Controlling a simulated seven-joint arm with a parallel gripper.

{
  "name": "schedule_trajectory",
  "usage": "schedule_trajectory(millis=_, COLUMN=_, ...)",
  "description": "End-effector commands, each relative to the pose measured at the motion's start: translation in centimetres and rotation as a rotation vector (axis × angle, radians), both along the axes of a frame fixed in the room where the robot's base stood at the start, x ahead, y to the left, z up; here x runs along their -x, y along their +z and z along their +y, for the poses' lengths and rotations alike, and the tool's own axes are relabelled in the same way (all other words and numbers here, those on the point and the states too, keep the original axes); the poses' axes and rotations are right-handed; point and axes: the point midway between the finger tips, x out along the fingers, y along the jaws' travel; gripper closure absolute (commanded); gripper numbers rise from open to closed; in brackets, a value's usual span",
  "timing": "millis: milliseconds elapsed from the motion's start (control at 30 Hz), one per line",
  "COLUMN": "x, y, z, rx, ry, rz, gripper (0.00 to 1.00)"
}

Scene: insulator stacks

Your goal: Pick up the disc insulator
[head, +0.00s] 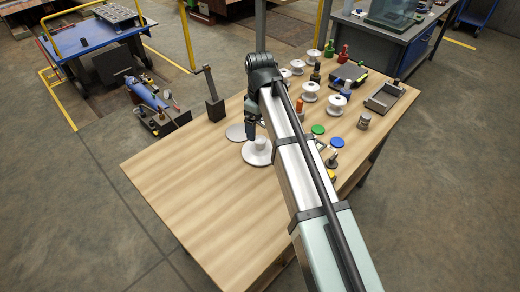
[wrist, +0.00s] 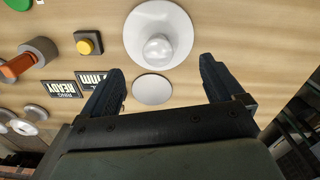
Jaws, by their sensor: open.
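A pale disc insulator (head: 257,155) with a raised knob in its middle stands on the wooden table, just below my gripper in the head view. In the wrist view, what looks like the same disc (wrist: 134,38), with a pale dome, lies beyond my fingertips, at the top middle. My gripper (wrist: 162,68) is open with nothing between its fingers. In the head view my gripper (head: 251,131) is small and partly hidden by my arm. A flat pale round plate (head: 235,132) lies beside the insulator; it also shows between the fingers in the wrist view (wrist: 152,89).
A dark upright post (head: 214,106) stands behind the plate. White spools (head: 310,92), bottles, a green disc (head: 318,129) and a blue disc (head: 337,142) stand on the right half. A yellow button (wrist: 86,46) and signs show in the wrist view. The table's front left is clear.

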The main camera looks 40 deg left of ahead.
Motion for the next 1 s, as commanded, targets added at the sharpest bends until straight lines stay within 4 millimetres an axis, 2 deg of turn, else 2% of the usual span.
schedule_trajectory(millis=100, x=0.0, y=-1.8, z=-0.1, rx=0.001, ry=0.0, rz=0.0, gripper=0.05)
schedule_trajectory(millis=200, x=0.0, y=-2.7, z=0.0, rx=0.0, ry=-0.001, rz=-0.001, gripper=0.05)
schedule_trajectory(millis=567, x=-0.1, y=-4.3, z=0.0, rx=0.0, ry=-0.001, rz=-0.001, gripper=0.05)
schedule_trajectory(millis=900, x=-0.3, y=-8.2, z=0.1, rx=0.0, ry=-0.001, rz=-0.001, gripper=0.05)
schedule_trajectory(millis=1000, x=-0.3, y=-8.7, z=0.1, rx=0.0, ry=-0.001, rz=-0.001, gripper=0.05)
